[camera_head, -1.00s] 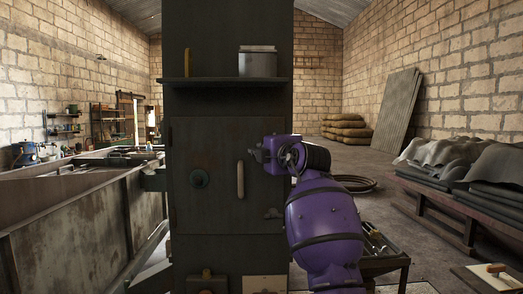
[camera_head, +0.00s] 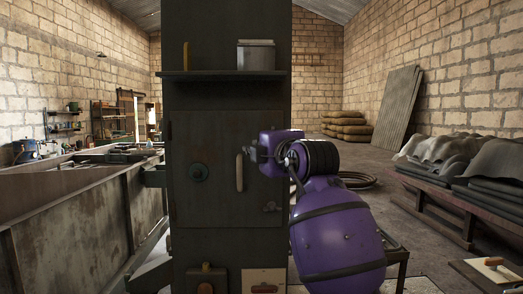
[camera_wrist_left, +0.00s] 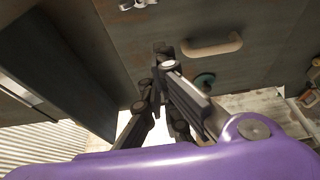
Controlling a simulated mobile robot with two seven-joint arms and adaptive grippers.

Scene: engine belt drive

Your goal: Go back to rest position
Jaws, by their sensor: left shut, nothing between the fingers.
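My left arm, purple, reaches up in front of the right side of a dark cabinet (camera_head: 215,115). My left gripper (camera_wrist_left: 163,55) is shut and empty in the left wrist view, pointing toward the cabinet front. In the head view the wrist largely hides it. The cabinet door (camera_head: 215,205) looks closed. It carries a pale upright handle (camera_head: 240,173), which also shows in the left wrist view (camera_wrist_left: 212,47), and a round greenish knob (camera_head: 198,173). The fingers appear apart from the handle. My right gripper is not in view.
A shelf (camera_head: 190,75) on the cabinet bears a metal container (camera_head: 256,56). A long metal trough (camera_head: 75,225) stands at left. A low bench with dark sheets (camera_head: 490,190) stands at right. Open floor (camera_head: 400,185) lies between the cabinet and that bench.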

